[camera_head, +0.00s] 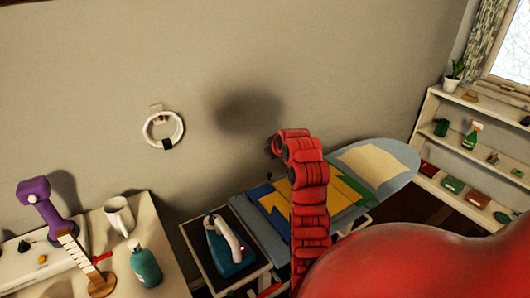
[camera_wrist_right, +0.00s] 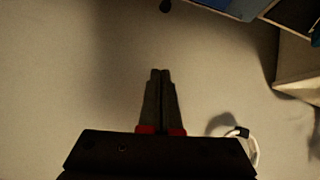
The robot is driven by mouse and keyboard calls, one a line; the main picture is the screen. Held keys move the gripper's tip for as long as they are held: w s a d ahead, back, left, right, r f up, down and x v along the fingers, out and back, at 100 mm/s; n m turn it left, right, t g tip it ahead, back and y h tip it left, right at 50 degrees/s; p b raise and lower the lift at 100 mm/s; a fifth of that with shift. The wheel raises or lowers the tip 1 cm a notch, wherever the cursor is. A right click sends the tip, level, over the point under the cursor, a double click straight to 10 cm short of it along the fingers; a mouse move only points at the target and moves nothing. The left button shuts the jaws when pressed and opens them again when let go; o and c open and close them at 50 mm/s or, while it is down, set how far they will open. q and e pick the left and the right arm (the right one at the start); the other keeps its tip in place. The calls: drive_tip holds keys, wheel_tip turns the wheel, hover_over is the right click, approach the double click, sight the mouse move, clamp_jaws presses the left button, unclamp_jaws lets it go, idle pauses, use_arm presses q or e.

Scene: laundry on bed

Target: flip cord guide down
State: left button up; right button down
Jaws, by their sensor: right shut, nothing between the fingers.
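My right gripper (camera_wrist_right: 161,74) points at the bare wall in the right wrist view, with its two dark fingers together and nothing between them. A small dark round end (camera_wrist_right: 165,6) shows at the top edge of that view, apart from the fingertips; it may be part of the cord guide, but too little of it shows to tell. In the head view my red right arm rises in front of the ironing board (camera_head: 393,153). A small dark part (camera_head: 269,148) shows beside its upper end; I cannot tell whether it is gripper or cord guide. My left gripper is not in view.
An iron (camera_head: 222,243) rests on a dark tray left of the board. A white ring (camera_head: 150,131) hangs on the wall and shows in the wrist view. A table with a mug (camera_head: 120,217) and teal bottle (camera_head: 145,266) stands left. A shelf (camera_head: 436,104) stands right.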

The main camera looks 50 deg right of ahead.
drive_tip(key=s+r, duration=0.2)
drive_tip(key=shift+s+a+r+b, duration=0.2)
drive_tip(key=shift+s+r+b, duration=0.15)
drive_tip(key=shift+s+b, duration=0.05)
idle(0.4)
